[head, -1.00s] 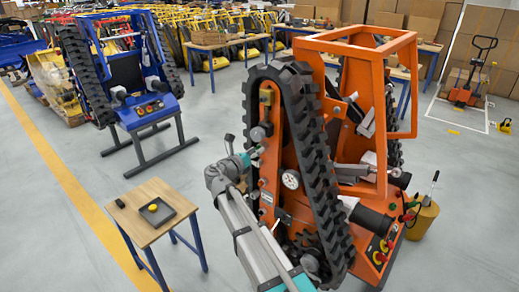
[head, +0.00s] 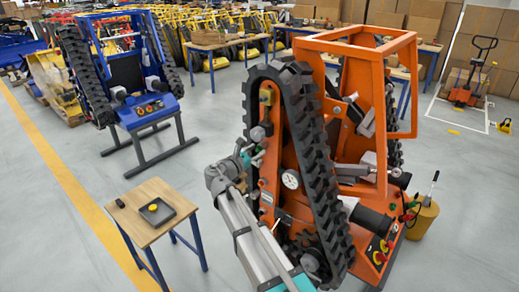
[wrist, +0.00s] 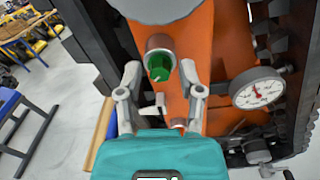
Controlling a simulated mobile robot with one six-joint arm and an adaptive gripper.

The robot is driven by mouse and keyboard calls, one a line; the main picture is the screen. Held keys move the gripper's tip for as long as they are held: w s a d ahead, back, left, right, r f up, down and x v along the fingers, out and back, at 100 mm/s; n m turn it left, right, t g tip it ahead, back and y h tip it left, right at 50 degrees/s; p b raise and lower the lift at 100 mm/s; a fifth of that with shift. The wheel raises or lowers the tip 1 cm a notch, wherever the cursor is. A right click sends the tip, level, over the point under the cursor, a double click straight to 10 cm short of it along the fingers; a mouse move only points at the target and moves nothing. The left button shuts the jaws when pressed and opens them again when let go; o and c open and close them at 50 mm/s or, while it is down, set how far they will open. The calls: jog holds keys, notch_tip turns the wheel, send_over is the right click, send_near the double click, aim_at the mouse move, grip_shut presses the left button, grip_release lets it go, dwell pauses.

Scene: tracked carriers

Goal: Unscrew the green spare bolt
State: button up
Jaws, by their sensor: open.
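The green bolt (wrist: 159,66) shows in the wrist view, seated in a round grey collar on the orange carrier (wrist: 225,50). My gripper (wrist: 160,78) is open, with one finger on each side below the bolt. The fingertips look close to it; I cannot tell whether they touch it. In the head view my gripper (head: 250,155) is at the left side of the orange carrier (head: 345,40), beside its black track, and the bolt is too small to make out there.
A pressure gauge (wrist: 258,88) sits right of the gripper on the carrier. Black tracks (head: 310,150) flank the carrier. A small wooden table (head: 150,195) with a dark box stands at left. A blue carrier (head: 125,75) stands behind. Floor between is clear.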

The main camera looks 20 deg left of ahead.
jog(key=shift+m, duration=1.6)
jog(key=shift+m, duration=0.3)
jog(key=m, duration=0.2)
jog(key=shift+m, duration=0.4)
jog(key=m, duration=0.6)
grip_shut()
